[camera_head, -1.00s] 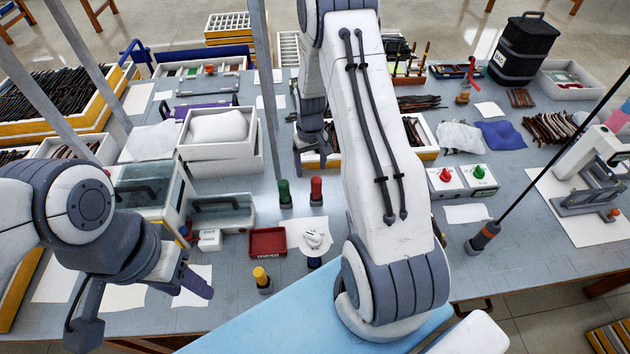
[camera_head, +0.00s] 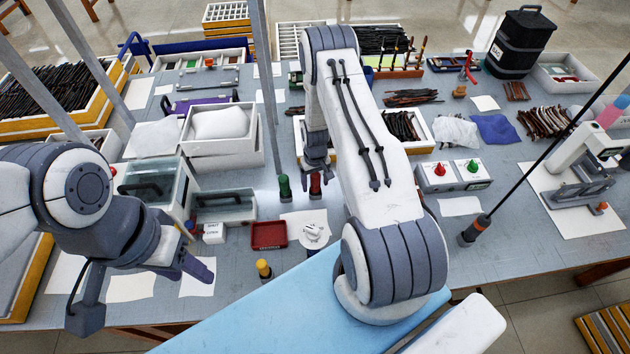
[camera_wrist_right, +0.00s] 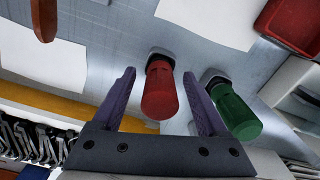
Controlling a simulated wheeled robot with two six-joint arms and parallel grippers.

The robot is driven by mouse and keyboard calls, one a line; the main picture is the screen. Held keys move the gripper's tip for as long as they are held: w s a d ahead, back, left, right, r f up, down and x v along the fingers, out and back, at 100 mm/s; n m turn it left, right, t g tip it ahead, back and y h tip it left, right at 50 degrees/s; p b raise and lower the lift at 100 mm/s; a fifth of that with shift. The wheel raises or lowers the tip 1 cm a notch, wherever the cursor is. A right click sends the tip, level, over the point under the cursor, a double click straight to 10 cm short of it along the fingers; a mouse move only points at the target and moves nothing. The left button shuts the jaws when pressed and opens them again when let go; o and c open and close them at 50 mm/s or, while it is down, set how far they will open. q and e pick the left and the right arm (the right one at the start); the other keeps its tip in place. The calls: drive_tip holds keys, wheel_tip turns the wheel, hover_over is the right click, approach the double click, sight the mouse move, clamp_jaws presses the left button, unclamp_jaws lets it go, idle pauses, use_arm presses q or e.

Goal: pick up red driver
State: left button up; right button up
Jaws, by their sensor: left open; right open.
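The red driver (camera_head: 315,186) stands upright on the table, its top partly hidden by my right gripper (camera_head: 318,166) in the head view. In the right wrist view the red driver (camera_wrist_right: 160,92) lies between the two open fingers of my right gripper (camera_wrist_right: 160,100), which do not pinch it. A green driver (camera_head: 284,187) stands just left of it in the head view; in the wrist view this green driver (camera_wrist_right: 236,112) is just outside one finger. My left gripper (camera_head: 140,285) hangs open over the front left of the table, holding nothing visible.
A red tray (camera_head: 269,235) and a yellow-topped driver (camera_head: 264,269) stand nearer the front. A white bin (camera_head: 222,150) is behind and left of the drivers. A white paper (camera_head: 306,228) lies in front of them. A button box (camera_head: 454,175) is to the right.

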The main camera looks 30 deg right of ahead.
drive_tip(key=shift+f, duration=0.25)
clamp_jaws()
drive_tip(key=shift+r, duration=0.15)
